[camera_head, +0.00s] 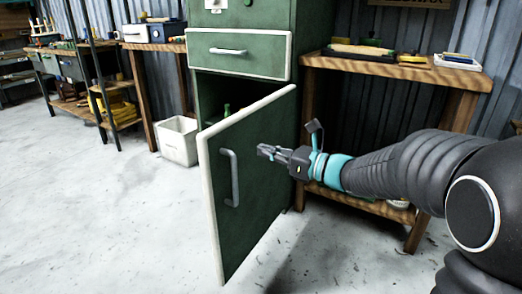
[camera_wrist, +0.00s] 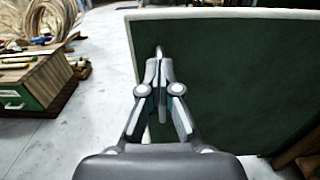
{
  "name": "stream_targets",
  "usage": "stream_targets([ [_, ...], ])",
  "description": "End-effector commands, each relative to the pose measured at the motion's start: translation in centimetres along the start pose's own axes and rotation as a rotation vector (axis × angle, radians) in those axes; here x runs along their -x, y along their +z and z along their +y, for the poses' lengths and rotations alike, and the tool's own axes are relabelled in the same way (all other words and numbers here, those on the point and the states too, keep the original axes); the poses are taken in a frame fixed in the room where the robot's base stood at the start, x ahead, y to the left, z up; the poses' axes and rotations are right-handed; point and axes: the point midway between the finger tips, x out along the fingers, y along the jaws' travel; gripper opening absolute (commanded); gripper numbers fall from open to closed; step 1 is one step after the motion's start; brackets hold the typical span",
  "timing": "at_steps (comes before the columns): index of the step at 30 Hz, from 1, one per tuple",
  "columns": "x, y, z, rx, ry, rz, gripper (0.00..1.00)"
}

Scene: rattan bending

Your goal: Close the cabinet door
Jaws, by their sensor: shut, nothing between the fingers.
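The green cabinet (camera_head: 312,60) stands in the middle of the head view. Its lower door (camera_head: 256,190), green with a white edge, is swung open toward me, and a dark gap shows behind its top edge. A grey bar handle (camera_head: 230,178) is upright near the door's free left edge. My gripper (camera_head: 264,152) is shut and empty, in front of the door face and right of the handle. In the wrist view the shut fingertips (camera_wrist: 160,64) overlap the green door panel (camera_wrist: 235,75) near its left edge. I cannot tell whether they touch it.
A shut drawer (camera_head: 238,53) is above the door opening. A wooden workbench (camera_head: 400,68) stands right of the cabinet, close to my arm. A white bin (camera_head: 179,140) stands on the floor to the left. The grey floor (camera_head: 90,210) at the left is clear.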

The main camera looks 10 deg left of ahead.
Motion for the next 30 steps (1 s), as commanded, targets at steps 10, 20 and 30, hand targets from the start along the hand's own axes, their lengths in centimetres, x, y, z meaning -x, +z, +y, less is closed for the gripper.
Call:
stream_targets([
  [10, -6.6, -0.1, 0.1, 0.001, 0.005, 0.001, 0.0],
  [20, -11.1, -0.1, 0.1, 0.003, 0.003, 0.002, 0.0],
  [30, -11.8, 0.0, 0.1, 0.003, 0.001, 0.001, 0.0],
])
